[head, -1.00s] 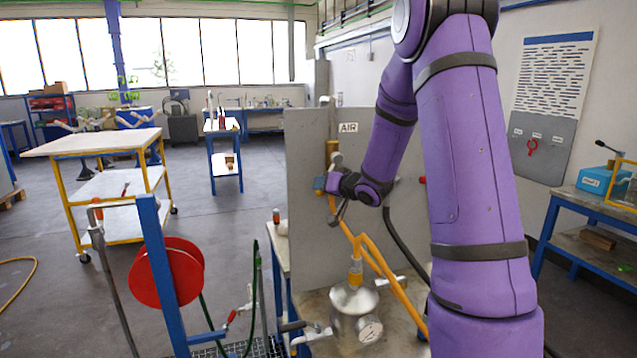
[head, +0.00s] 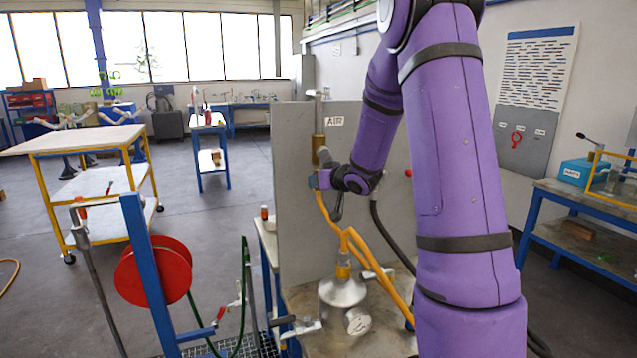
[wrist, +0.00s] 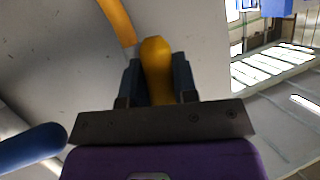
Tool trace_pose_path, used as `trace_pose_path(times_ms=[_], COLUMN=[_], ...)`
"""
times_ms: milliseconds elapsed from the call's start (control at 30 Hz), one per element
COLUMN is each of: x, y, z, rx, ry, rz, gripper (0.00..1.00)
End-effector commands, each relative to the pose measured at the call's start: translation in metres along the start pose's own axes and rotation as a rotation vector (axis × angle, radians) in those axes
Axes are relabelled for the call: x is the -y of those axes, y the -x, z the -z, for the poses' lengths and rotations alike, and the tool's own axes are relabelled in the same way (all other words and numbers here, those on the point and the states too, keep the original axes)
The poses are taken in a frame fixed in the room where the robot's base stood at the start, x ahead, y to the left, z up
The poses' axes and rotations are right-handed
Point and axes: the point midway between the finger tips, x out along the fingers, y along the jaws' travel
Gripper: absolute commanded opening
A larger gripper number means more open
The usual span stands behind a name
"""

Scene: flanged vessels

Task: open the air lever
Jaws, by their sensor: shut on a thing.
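The "AIR" sign (head: 336,121) is on the grey upright panel (head: 292,190), beside a brass-coloured fitting (head: 318,148) on a vertical pipe. My gripper (head: 315,180) is at the panel just below that fitting. In the wrist view my gripper (wrist: 157,82) is shut on a yellow lever handle (wrist: 155,55), whose rounded end shows between the dark jaws. The lever's pivot is hidden. In the head view my wrist and jaws cover the handle, so its angle is hard to tell there.
Orange hose (head: 358,245) runs below my gripper to a metal vessel (head: 341,294) with a gauge (head: 358,321). A dark hose (head: 389,232) hangs right of my wrist. A blue handle (wrist: 30,147) is close at lower left in the wrist view. A red reel (head: 172,270) stands left.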

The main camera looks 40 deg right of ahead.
Motion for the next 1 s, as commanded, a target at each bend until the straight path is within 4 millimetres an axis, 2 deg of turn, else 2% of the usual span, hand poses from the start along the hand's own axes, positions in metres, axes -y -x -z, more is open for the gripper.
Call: trace_pose_path(times_ms=[100, 133, 200, 233, 500, 633, 1000], x=[-0.002, -0.002, -0.002, -0.002, -0.001, -0.002, -0.001], y=[0.001, 0.001, 0.001, 0.001, 0.001, 0.010, 0.076], z=[-0.001, -0.001, -0.001, -0.001, 0.000, 0.001, 0.001], rx=[0.003, 0.003, 0.002, 0.002, 0.001, -0.001, -0.001], ry=[0.005, 0.004, 0.004, 0.003, 0.002, 0.002, 0.003], rz=[-0.004, -0.004, -0.004, -0.004, -0.002, -0.003, -0.004], gripper=[0.00, 0.34, 0.50, 0.52, 0.52, 0.52, 0.52])
